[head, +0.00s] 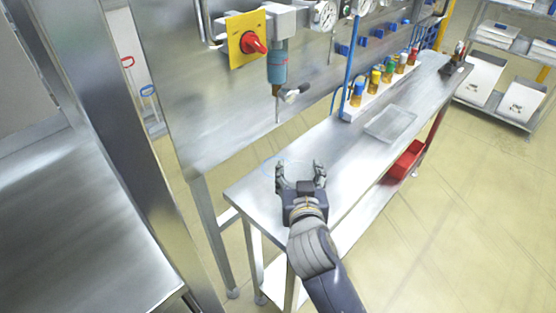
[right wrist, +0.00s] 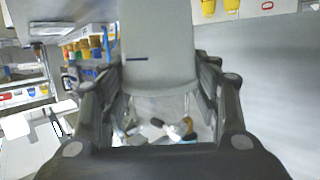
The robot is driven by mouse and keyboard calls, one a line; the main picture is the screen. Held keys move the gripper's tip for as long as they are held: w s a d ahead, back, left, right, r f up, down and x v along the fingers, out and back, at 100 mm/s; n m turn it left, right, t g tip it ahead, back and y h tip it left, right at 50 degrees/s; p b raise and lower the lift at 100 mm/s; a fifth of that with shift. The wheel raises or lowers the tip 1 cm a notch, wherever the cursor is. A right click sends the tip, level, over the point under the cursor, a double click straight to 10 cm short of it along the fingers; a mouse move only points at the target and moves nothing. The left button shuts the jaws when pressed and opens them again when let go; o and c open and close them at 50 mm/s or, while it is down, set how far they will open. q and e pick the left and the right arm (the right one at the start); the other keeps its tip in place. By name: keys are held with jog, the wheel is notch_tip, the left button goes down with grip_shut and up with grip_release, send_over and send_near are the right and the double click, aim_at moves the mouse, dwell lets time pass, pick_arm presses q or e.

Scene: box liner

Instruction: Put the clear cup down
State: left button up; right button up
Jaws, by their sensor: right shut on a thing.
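My right gripper (head: 300,173) is over the near left end of the steel bench (head: 255,192), its fingers pointing away from me. My left gripper is not in view.
A clear flat tray (head: 390,123) lies farther along the bench. Several colour-capped bottles (head: 376,80) stand in a row at the back. A red valve handle (head: 252,42) on a yellow plate sits on the upright panel. A red bin (head: 406,160) is below the bench top.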

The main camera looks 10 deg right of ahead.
jog(key=w+f+p, duration=0.1)
jog(key=w, duration=0.4)
jog(key=w+a+f+p, duration=0.1)
jog(key=w+f, duration=0.1)
jog(key=w, duration=0.3)
jog(key=w+f+p, duration=0.1)
jog(key=w, duration=0.4)
jog(key=shift+w+a+f+p, duration=0.1)
jog(key=shift+a+f+p, duration=0.3)
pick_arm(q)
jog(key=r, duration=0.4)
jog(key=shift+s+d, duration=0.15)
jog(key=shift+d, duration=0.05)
pick_arm(e)
jog(key=shift+f, duration=0.1)
jog(key=shift+f, duration=0.1)
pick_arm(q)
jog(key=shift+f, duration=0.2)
pick_arm(e)
jog(key=o, duration=0.8)
jog(key=shift+c, duration=0.2)
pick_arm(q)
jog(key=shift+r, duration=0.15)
